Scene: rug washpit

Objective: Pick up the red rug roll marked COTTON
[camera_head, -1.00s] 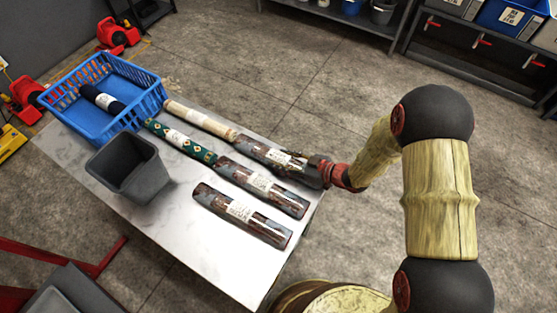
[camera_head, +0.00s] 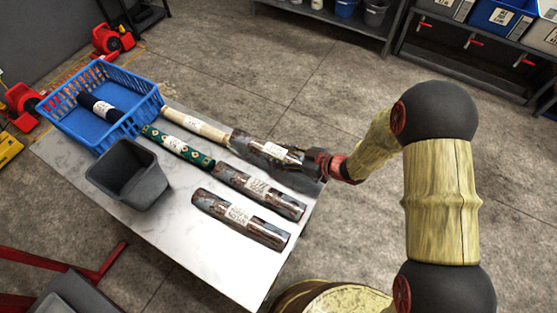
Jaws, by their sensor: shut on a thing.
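Three dark reddish-brown, patchy rolls with white labels show at the right part of the table. My gripper (camera_head: 313,161) is shut on the farthest one, the held roll (camera_head: 246,146), at its right end. That roll appears slightly raised, with a shadow on the table below it. Its label is too small to read surely. The middle roll (camera_head: 288,203) and the nearest roll (camera_head: 209,203) lie apart on the table. Their labels are also hard to read, so I cannot tell for certain which says COTTON. The fingers are mostly hidden by the roll and wrist.
The white table (camera_head: 190,240) also bears a cream roll (camera_head: 215,131), a green patterned roll (camera_head: 199,155), a grey bin (camera_head: 140,187) and a blue crate (camera_head: 72,122) with a dark roll (camera_head: 92,103). The held roll's left end is close to the cream roll. The table's front is clear.

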